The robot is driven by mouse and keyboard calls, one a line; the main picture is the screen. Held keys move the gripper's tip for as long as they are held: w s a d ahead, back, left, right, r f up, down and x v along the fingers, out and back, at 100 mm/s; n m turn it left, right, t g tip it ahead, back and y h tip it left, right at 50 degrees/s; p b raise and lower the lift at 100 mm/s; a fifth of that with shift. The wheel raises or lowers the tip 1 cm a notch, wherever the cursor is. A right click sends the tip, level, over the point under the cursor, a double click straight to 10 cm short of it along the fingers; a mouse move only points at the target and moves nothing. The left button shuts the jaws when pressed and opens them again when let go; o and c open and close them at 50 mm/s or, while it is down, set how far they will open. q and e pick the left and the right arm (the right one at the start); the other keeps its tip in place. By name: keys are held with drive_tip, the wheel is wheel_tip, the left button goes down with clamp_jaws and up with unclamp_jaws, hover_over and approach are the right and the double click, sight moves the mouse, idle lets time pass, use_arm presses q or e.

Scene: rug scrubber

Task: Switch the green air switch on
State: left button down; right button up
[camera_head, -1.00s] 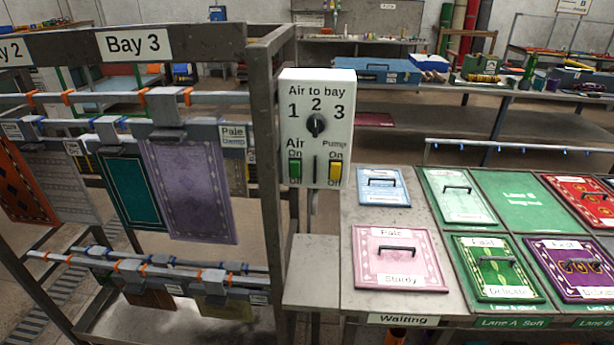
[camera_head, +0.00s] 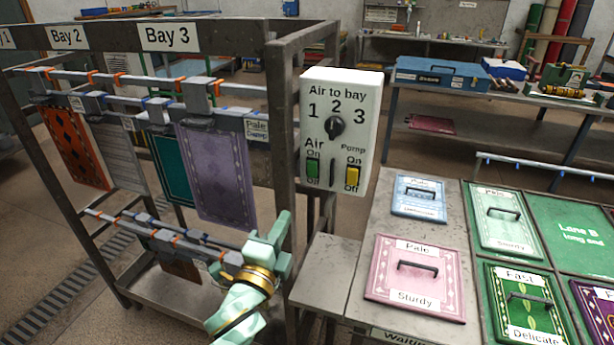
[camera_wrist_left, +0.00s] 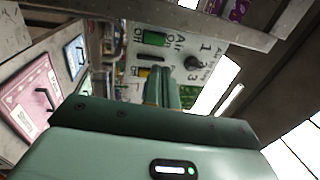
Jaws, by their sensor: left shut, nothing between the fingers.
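The green air switch (camera_head: 312,169) is on the lower left of the white control box (camera_head: 341,100), under the word Air, between On and Off labels. It also shows in the left wrist view (camera_wrist_left: 155,38). I cannot tell which way it is tipped. The yellow pump switch (camera_head: 352,176) is on the same face to its right. The dark dial (camera_head: 334,127) is above them, under the 2. My left gripper (camera_head: 283,222) is shut and empty, below and left of the box, apart from the switch. In the left wrist view its fingers (camera_wrist_left: 162,80) point toward the box. My right gripper is not in view.
A metal rack with hanging rugs, including a purple rug (camera_head: 217,177), stands left of the box. Its grey upright (camera_head: 281,120) is close beside the box. A table (camera_head: 384,213) with rug panels, including a pink one (camera_head: 415,279), is at right.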

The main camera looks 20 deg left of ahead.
use_arm(q)
approach(310, 167)
drive_tip(key=w, duration=0.4)
drive_tip(key=w+r, duration=0.1)
drive_tip(key=w, duration=0.1)
drive_tip(key=shift+w+d, duration=0.15)
drive_tip(key=shift+w, duration=0.2)
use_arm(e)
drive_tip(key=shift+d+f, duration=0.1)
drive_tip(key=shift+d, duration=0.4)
